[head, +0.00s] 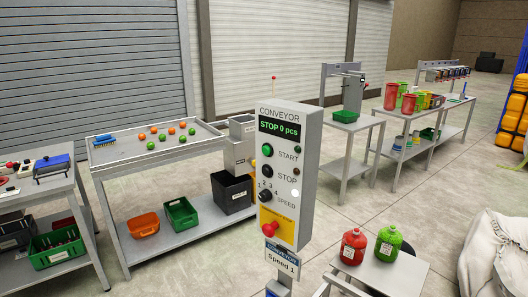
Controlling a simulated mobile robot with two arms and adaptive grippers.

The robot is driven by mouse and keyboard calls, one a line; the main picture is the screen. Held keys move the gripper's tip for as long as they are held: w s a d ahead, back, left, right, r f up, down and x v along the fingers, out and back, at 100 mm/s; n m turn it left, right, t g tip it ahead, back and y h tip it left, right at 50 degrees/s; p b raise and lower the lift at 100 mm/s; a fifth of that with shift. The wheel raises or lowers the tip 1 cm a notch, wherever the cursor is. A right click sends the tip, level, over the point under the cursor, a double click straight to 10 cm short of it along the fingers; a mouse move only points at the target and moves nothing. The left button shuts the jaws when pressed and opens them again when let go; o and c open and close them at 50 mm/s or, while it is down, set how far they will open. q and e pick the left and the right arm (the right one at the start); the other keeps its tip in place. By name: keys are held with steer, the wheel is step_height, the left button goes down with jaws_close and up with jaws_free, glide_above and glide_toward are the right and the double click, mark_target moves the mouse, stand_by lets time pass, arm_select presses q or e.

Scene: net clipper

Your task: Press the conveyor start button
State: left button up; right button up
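The conveyor control box (287,177) stands upright on a post in the middle of the head view. Its display (279,129) reads "STOP 0 pcs". The green start button (267,150) is on the front, left of the START label. Below it are a dark stop button (266,171), a speed knob (265,196) and a red mushroom button (264,228) on a yellow plate. A "Speed 1" sign (282,261) hangs under the box. Neither of my grippers shows.
A white sack (495,245) is at the right edge. Open floor (430,205) lies between.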

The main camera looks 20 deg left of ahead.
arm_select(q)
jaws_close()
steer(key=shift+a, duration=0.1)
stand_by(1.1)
